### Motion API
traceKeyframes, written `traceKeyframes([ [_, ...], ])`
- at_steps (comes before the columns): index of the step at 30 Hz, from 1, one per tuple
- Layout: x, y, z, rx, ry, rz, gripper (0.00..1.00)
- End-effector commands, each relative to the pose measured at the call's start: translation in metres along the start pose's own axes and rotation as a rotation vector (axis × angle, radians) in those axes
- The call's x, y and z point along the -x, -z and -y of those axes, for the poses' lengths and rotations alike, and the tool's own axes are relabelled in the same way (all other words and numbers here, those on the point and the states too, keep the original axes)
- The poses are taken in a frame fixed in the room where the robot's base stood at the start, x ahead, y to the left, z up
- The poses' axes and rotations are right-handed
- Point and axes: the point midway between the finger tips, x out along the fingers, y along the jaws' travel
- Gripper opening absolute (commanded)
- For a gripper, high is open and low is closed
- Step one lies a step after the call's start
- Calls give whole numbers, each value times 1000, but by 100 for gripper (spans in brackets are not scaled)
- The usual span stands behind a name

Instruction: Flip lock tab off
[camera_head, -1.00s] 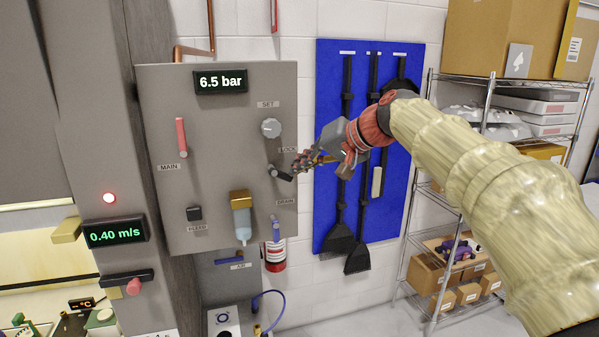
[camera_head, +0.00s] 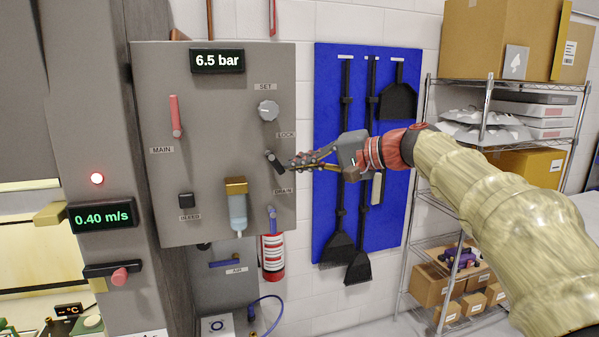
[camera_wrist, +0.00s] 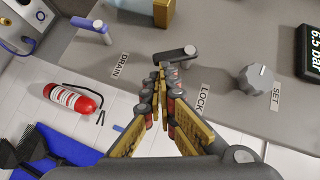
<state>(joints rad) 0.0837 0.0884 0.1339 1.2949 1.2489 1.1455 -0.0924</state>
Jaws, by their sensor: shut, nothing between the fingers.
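The lock tab (camera_head: 276,161) is a small dark lever on the grey panel (camera_head: 215,110), below the LOCK label and above the DRAIN label. It slants down to the right in the head view. In the wrist view the lock tab (camera_wrist: 176,56) lies just beyond the fingertips. My gripper (camera_head: 294,163) is shut and empty, its tips at the panel's right edge, close beside the tab's lower end. The wrist view shows my gripper (camera_wrist: 161,72) with its fingertips together. I cannot tell whether the tips touch the tab.
The SET knob (camera_head: 268,110) is above the tab and the blue drain lever (camera_head: 272,219) below. A red main lever (camera_head: 175,117) and a filter bowl (camera_head: 237,210) are on the same panel. A blue tool board (camera_head: 325,120) hangs to the right; a fire extinguisher (camera_head: 272,258) stands below.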

Motion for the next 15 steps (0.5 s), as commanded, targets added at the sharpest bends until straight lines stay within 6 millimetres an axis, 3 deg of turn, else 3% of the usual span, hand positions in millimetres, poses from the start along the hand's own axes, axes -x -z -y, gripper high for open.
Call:
traceKeyframes([
  [15, -8, -8, -13, -155, 153, 0, 0],
])
